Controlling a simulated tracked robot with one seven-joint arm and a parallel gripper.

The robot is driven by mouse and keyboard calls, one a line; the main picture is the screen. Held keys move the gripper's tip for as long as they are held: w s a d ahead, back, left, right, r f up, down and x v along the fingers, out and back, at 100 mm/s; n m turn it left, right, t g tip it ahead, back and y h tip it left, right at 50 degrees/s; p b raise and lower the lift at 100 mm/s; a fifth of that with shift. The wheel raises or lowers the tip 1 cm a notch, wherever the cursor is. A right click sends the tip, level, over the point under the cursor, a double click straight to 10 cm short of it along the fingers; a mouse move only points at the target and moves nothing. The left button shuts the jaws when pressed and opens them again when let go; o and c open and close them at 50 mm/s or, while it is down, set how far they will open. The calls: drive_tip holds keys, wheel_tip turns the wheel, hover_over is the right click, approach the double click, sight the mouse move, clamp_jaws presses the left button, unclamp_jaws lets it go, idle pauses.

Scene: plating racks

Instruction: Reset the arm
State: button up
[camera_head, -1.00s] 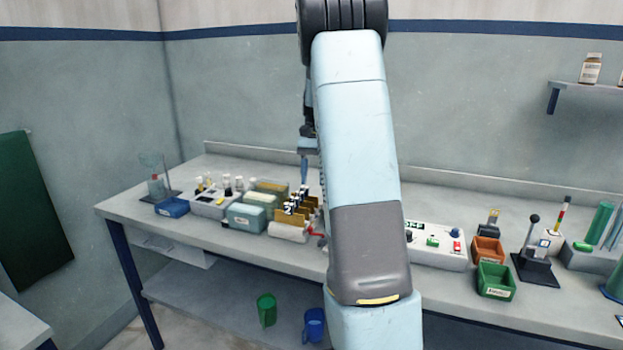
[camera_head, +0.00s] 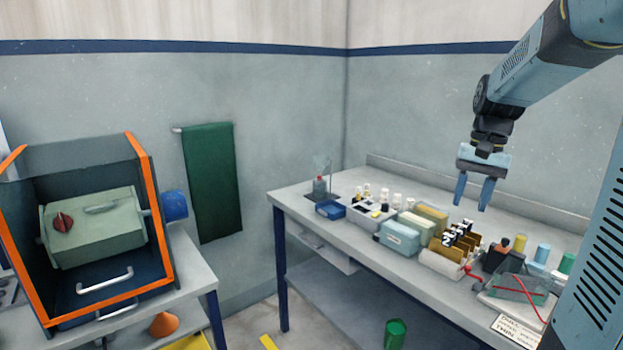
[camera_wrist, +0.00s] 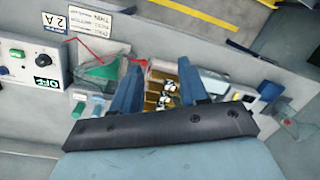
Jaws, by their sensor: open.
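My gripper (camera_head: 472,190) hangs from my arm at the upper right of the head view, fingers pointing down. It is open and empty, above the bench (camera_head: 284,197) and apart from the things on it. In the wrist view my gripper's two blue fingers (camera_wrist: 162,88) are spread, with the rack of brass-coloured plates (camera_wrist: 158,100) seen between and beyond them. The same rack (camera_head: 440,246) stands on the bench in the head view, below and slightly left of the gripper.
A pale green box (camera_head: 399,238), a blue tray (camera_head: 330,209) and small bottles stand on the bench. A clear cover with a red wire (camera_head: 519,286) lies at right. An orange-edged cabinet (camera_head: 152,215) stands on the left table. A green bin (camera_head: 396,333) is below the bench.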

drive_tip(key=s+a+n+t, duration=0.2)
drive_tip(key=s+a, duration=0.3)
drive_tip(key=s, duration=0.4)
drive_tip(key=s+a+n+t+h, duration=0.1)
drive_tip(key=s+a+n+t, duration=0.2)
drive_tip(key=s+a, duration=0.2)
drive_tip(key=s, duration=0.3)
drive_tip(key=shift+s+a+r+t, duration=0.25)
drive_tip(key=shift+s+r+t, duration=0.05)
drive_tip(key=shift+s+t, duration=0.1)
